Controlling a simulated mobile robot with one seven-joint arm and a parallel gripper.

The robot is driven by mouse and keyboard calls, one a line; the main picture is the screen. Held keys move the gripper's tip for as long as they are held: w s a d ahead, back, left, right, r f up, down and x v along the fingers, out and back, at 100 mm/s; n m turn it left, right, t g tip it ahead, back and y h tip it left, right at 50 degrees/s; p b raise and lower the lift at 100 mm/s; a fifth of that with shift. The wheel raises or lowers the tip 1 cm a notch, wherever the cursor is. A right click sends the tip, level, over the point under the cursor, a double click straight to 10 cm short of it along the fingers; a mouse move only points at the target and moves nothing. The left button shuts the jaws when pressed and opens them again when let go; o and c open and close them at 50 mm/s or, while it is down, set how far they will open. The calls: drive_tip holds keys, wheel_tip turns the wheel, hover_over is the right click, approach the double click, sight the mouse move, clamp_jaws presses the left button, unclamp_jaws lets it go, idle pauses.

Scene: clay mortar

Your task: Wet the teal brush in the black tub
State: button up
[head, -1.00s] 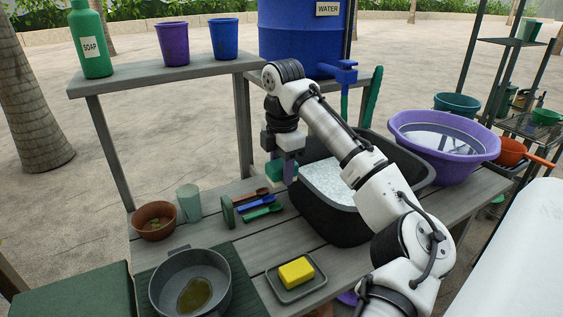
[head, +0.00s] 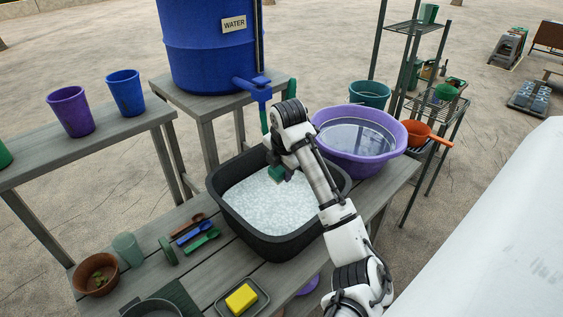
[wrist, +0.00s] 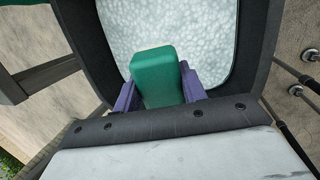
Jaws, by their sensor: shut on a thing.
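The black tub (head: 285,248) stands on the grey slatted table and holds whitish, foamy-looking water. My gripper (head: 279,165) is over the tub's opening, partly behind my own arm links. Its purple fingers are shut on the teal brush (wrist: 155,72), one finger on each side. A small teal part of the brush (head: 277,174) shows in the head view against the foam. In the wrist view the brush's block is above the foam, inside the outline of the tub (wrist: 258,45). The brush's underside is hidden, so I cannot tell whether it touches the water.
A purple basin (head: 395,150) of water stands right of the tub. A blue water barrel (head: 205,55) with a tap (head: 256,88) stands behind.

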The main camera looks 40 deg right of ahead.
wheel_tip(320, 180, down, 18)
drive_tip(key=b, duration=1.1)
drive_tip(key=shift+r+b, duration=0.25)
drive_tip(key=shift+b, duration=0.15)
wheel_tip(320, 180, up, 17)
drive_tip(key=p, duration=1.1)
drive_tip(key=shift+f, duration=0.1)
